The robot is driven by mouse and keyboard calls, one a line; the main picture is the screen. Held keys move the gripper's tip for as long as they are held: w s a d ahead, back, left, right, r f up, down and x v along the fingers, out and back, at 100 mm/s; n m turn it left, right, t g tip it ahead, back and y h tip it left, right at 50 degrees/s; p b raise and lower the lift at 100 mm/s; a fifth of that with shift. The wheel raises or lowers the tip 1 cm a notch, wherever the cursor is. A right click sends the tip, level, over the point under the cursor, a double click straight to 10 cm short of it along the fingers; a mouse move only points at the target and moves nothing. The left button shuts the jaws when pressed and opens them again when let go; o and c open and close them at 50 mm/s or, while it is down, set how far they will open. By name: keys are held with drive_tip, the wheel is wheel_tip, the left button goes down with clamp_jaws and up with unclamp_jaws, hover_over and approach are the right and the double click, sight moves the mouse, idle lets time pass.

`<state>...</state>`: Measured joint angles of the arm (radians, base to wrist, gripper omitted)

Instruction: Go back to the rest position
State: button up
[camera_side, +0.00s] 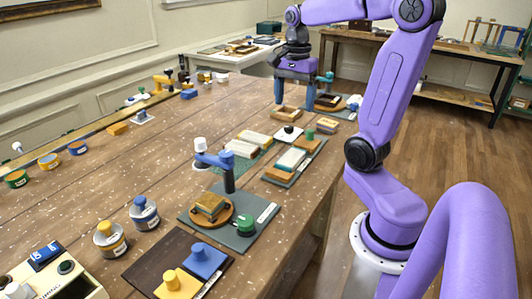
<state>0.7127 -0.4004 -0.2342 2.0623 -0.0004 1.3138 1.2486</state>
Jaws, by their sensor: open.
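My gripper (294,103) hangs at the far end of the long wooden table (160,165), near its right edge. Its two blue-grey fingers point down and are spread apart, and I see nothing held between them. A dark board with a brown block (327,100) is close beside the right finger. I cannot tell whether the fingertips touch anything.
Several blocks and trays lie along the right side. Jars, knobs (110,238) and blue and yellow pieces fill the near end. The table's left-centre is mostly clear.

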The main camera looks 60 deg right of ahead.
drive_tip(key=s+a+f+n, duration=0.1)
drive_tip(key=a+f+n, duration=0.1)
drive_tip(key=a+n, duration=0.5)
drive_tip(key=s+a+f+n, duration=0.2)
drive_tip(key=a+f+n, duration=0.1)
drive_tip(key=a+n, duration=0.35)
drive_tip(key=s+a+f+n, duration=0.2)
drive_tip(key=s+a+n, duration=0.1)
drive_tip(key=s+n, duration=0.3)
drive_tip(key=s+a+f+n, duration=0.2)
drive_tip(key=s+a+n, duration=0.2)
drive_tip(key=n, duration=0.7)
drive_tip(key=shift+s+a+f, duration=0.25)
drive_tip(key=shift+s+f, duration=0.15)
drive_tip(key=shift+s, duration=0.7)
